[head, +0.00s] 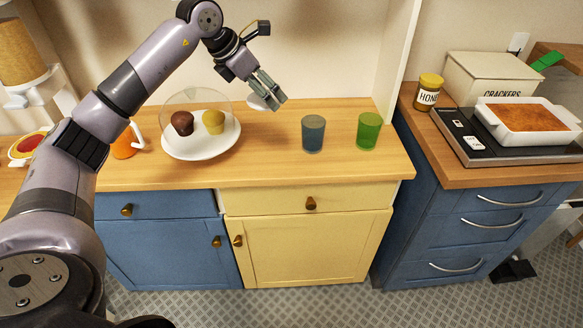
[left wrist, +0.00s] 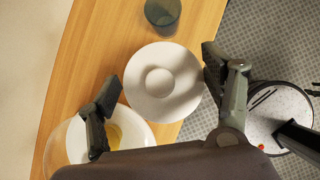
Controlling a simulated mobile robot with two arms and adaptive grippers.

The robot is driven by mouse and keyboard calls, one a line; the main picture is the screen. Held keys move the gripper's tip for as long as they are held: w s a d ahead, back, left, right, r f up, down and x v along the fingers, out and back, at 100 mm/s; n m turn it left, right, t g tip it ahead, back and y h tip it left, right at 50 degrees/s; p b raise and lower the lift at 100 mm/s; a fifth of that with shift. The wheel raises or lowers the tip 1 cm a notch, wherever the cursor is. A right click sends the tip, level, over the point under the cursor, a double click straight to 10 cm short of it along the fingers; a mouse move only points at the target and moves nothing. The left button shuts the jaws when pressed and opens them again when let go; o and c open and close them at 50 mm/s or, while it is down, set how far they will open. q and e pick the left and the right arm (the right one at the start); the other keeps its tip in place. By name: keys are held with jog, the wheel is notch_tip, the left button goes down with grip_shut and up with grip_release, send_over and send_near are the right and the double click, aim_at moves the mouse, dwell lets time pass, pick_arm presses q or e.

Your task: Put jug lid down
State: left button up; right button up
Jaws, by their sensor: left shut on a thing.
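The white round jug lid (head: 259,102), with a raised round centre, is at the fingertips of my left gripper (head: 273,97), near the back of the wooden counter. In the left wrist view the lid (left wrist: 183,93) fills the space between the two fingers, above the counter's edge in the picture. My left gripper is shut on it; the fingers partly cover the lid in the head view. An orange jug (head: 125,146) with a white handle stands at the left, partly behind my arm. My right gripper is not in view.
A white plate (head: 202,152) with two muffins under a clear dome stands left of the lid. A blue-grey glass (head: 312,134) and a green glass (head: 368,130) stand to the right. Bare counter (head: 268,150) lies between plate and blue-grey glass.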

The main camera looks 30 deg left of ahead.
pick_arm(q)
jog(key=f, duration=0.5)
jog(key=f+p, duration=0.1)
jog(key=f, duration=0.4)
jog(key=f+p, duration=0.1)
jog(key=f, duration=0.4)
jog(key=shift+a, duration=0.25)
jog(key=shift+f, duration=0.55)
notch_tip(320, 180, down, 4)
jog(key=shift+r+p, duration=0.15)
jog(key=shift+p, duration=0.2)
jog(key=o, duration=1)
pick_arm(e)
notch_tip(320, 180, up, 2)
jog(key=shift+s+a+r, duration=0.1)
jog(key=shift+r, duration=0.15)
